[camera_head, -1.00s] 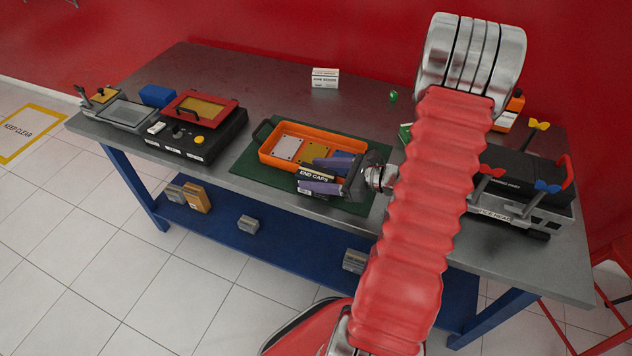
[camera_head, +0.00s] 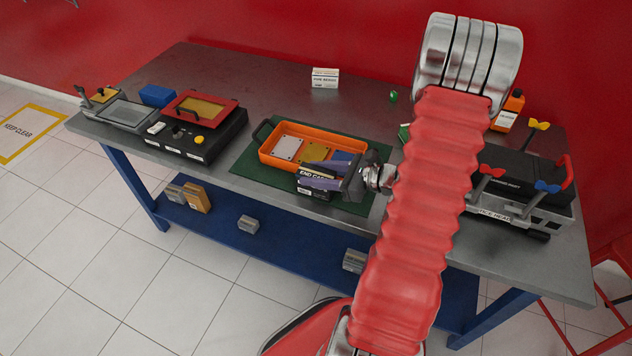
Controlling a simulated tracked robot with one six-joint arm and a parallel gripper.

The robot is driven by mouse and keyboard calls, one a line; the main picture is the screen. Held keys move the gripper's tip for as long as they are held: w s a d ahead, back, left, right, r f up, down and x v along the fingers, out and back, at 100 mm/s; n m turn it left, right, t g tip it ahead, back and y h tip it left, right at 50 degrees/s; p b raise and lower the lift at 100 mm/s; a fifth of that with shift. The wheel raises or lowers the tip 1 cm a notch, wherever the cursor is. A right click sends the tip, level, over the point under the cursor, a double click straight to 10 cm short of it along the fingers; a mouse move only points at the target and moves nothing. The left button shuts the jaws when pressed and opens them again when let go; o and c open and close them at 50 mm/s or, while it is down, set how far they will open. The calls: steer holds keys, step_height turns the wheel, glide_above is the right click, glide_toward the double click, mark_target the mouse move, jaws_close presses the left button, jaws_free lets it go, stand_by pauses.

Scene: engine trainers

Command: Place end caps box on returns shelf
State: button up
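The end caps box (camera_head: 313,193), small and dark with a pale lettered label, is at the front edge of the green mat, just in front of the orange tray. My gripper (camera_head: 322,175) reaches it from the right. Its purple fingers are close together, on either side of the box's upper part, and appear shut on it. The fingers hide part of the box, and I cannot tell if it is lifted. A blue lower shelf (camera_head: 290,246) runs under the workbench; no returns label is readable on it.
The orange tray (camera_head: 268,157) holds plates and a blue part. A black unit with a red frame (camera_head: 200,135) stands left; an engine trainer (camera_head: 520,190) stands right. Small boxes (camera_head: 248,224) sit on the lower shelf, with bare room between them. A white box (camera_head: 325,78) stands at the back.

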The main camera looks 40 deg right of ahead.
mark_target(316, 172)
steer(key=c, duration=0.7)
steer(key=shift+r, duration=0.1)
steer(key=shift+r, duration=4.95)
